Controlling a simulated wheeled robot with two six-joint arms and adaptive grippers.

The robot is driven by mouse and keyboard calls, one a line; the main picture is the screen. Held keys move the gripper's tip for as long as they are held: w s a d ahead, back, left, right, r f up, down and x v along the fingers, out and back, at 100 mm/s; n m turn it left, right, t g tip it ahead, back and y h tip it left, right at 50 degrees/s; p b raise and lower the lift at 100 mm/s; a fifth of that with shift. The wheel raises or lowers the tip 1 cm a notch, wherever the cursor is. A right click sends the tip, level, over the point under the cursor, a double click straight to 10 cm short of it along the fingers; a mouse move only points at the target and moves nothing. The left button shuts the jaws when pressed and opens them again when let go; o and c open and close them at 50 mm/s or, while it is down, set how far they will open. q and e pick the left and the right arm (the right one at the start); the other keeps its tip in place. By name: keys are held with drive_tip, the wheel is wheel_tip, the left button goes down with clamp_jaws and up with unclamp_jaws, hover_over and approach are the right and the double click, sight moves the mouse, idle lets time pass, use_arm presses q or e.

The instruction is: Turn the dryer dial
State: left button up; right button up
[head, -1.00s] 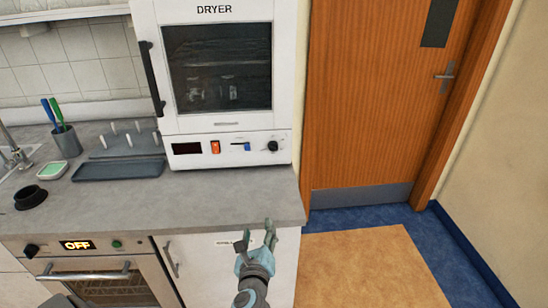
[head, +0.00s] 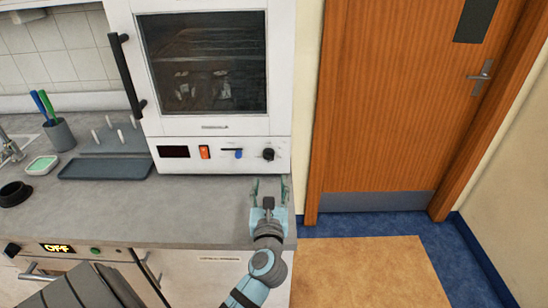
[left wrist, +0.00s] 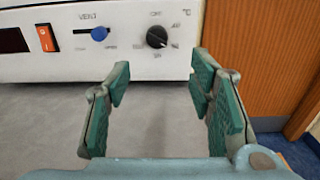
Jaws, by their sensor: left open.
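The dryer (head: 222,155) is a white cabinet with a dark window, standing on the grey counter. Its black round dial (head: 268,154) sits at the right end of the front panel. In the left wrist view the dial (left wrist: 157,37) shows above and between the fingers, with printed marks around it. My left gripper (head: 269,182) is open and empty, over the counter just in front of and below the dial, apart from it. Its green-padded fingers (left wrist: 160,85) are spread wide in the left wrist view. My right gripper is not in view.
Left of the dial are a blue slider (head: 238,154), an orange switch (head: 204,152) and a dark display (head: 173,152). A dark tray (head: 106,169) and a pen cup (head: 60,135) stand on the counter at left. An oven (head: 60,262) reading OFF is below.

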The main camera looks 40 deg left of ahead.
sight(269, 159)
use_arm(q)
drive_tip(key=b+x, duration=0.1)
drive_tip(key=x, duration=0.9)
drive_tip(key=shift+w+a+f, duration=0.1)
drive_tip(key=shift+w+a, duration=0.05)
drive_tip(key=shift+a, duration=0.2)
drive_tip(key=shift+w+a, duration=0.2)
drive_tip(key=shift+w, duration=0.05)
drive_tip(key=shift+s+r, duration=0.15)
drive_tip(key=shift+r, duration=0.05)
drive_tip(key=c, duration=1.2)
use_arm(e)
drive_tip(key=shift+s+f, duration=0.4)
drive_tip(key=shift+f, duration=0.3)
